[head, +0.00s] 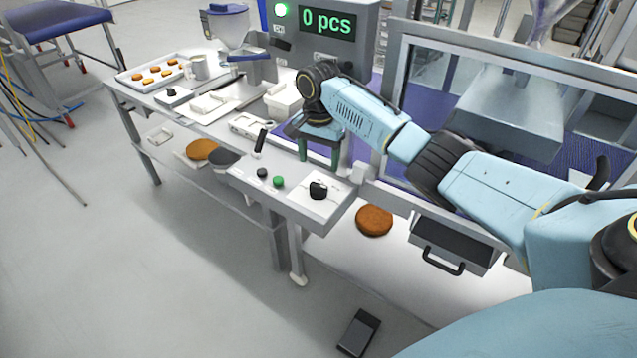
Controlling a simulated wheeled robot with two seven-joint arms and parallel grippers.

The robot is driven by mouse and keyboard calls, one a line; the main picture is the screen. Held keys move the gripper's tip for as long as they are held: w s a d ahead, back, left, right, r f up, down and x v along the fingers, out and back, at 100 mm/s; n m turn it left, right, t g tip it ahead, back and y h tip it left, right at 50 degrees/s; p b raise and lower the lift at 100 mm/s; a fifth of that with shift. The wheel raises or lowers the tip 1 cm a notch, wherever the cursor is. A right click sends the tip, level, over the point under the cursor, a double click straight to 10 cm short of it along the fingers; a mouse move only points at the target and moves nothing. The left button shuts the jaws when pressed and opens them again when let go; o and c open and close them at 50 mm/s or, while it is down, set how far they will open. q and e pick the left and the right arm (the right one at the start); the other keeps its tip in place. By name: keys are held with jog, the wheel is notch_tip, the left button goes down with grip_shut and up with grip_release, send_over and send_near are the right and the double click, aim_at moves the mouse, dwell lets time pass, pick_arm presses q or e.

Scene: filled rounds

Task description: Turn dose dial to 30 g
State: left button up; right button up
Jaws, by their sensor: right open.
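The dose dial (318,190) is a black knob on a white plate with small markings, at the right end of the grey control panel (240,178). The markings are too small to read, so I cannot tell its setting. My right gripper (319,160) points down just behind and above the dial, with its two green fingers apart and nothing between them. It appears clear of the knob. My left gripper is not in the head view.
A black lever (260,143), a black button (262,172) and a green button (278,182) sit left of the dial. A display (327,22) reads "0 pcs". A tray (140,82) holds several small brown rounds. A guard frame (470,52) stands right, behind my arm.

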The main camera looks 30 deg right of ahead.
aim_at(318, 185)
notch_tip(318, 185, down, 8)
jog(key=shift+f+b, duration=0.25)
jog(key=shift+b, duration=0.25)
jog(key=c, duration=1)
